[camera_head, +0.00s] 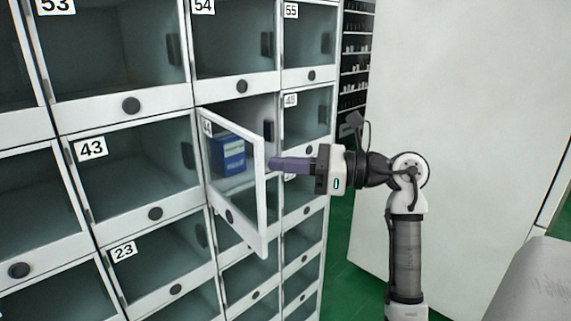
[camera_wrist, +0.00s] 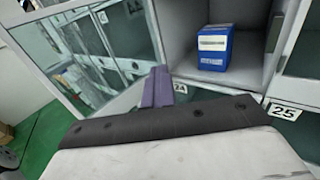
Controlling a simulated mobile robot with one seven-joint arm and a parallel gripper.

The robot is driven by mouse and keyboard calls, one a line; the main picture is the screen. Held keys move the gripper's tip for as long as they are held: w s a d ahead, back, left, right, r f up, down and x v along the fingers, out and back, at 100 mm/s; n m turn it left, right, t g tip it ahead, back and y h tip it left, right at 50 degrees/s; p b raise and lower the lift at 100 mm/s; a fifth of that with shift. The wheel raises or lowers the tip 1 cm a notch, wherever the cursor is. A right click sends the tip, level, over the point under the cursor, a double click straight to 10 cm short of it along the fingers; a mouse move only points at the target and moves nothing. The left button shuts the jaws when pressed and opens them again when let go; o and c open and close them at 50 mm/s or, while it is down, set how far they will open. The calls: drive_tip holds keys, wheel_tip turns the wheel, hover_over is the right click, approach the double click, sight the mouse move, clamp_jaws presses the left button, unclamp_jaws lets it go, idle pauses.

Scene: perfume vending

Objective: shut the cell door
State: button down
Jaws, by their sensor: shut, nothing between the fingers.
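The cell door (camera_head: 261,190) stands open in the head view, swung out from the cabinet. Its white frame holds a clear pane labelled 44. A blue box (camera_head: 228,156) sits inside the cell and shows through the pane. The box also shows in the wrist view (camera_wrist: 215,47), on the floor of the open cell. My gripper (camera_head: 272,164) is shut and empty, its purple fingers at the right of the door's outer edge. I cannot tell whether they touch it. In the wrist view the fingers (camera_wrist: 157,88) point at the cell front, with the open door (camera_wrist: 95,50) on the left.
Closed cells with clear doors and round black knobs surround the open one, among them cell 43 (camera_head: 135,165). A white wall (camera_head: 455,110) stands to the right, with dark shelves (camera_head: 356,60) behind. The green floor (camera_head: 345,285) is bare between cabinet and wall.

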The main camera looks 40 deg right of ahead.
idle(0.4)
drive_tip(key=c, duration=1.5)
unclamp_jaws()
drive_tip(key=b+v, duration=0.2)
drive_tip(key=v, duration=1.1)
drive_tip(key=shift+s+d+b, duration=0.25)
drive_tip(key=shift+s+b, duration=0.05)
drive_tip(key=shift+c, duration=0.5)
